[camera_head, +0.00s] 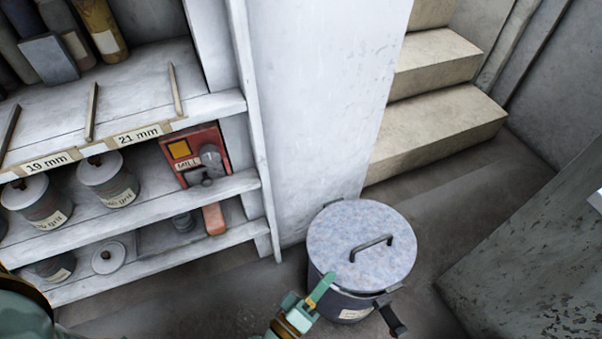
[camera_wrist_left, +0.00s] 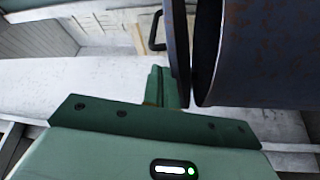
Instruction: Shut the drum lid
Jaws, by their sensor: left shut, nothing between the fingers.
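The drum (camera_head: 340,303) is a dark, round container standing on the floor at the lower middle of the head view. Its speckled grey-blue lid (camera_head: 345,235) lies over its top, with a dark bar handle (camera_head: 371,246). In the left wrist view the lid (camera_wrist_left: 177,45) shows edge-on beside the drum body (camera_wrist_left: 265,55), with a narrow gap between them, so it looks slightly raised on this side. My left gripper (camera_head: 319,290) is shut and empty at the drum's near left side, close to the lid's edge. Whether it touches the lid is unclear. My right gripper is not in view.
A white shelf unit (camera_head: 190,195) with jars and a red mill box (camera_head: 195,155) stands on the left. A pale wall panel (camera_head: 320,90) and stone steps (camera_head: 440,125) are behind the drum. A grey block (camera_head: 530,260) stands to the right, with floor between.

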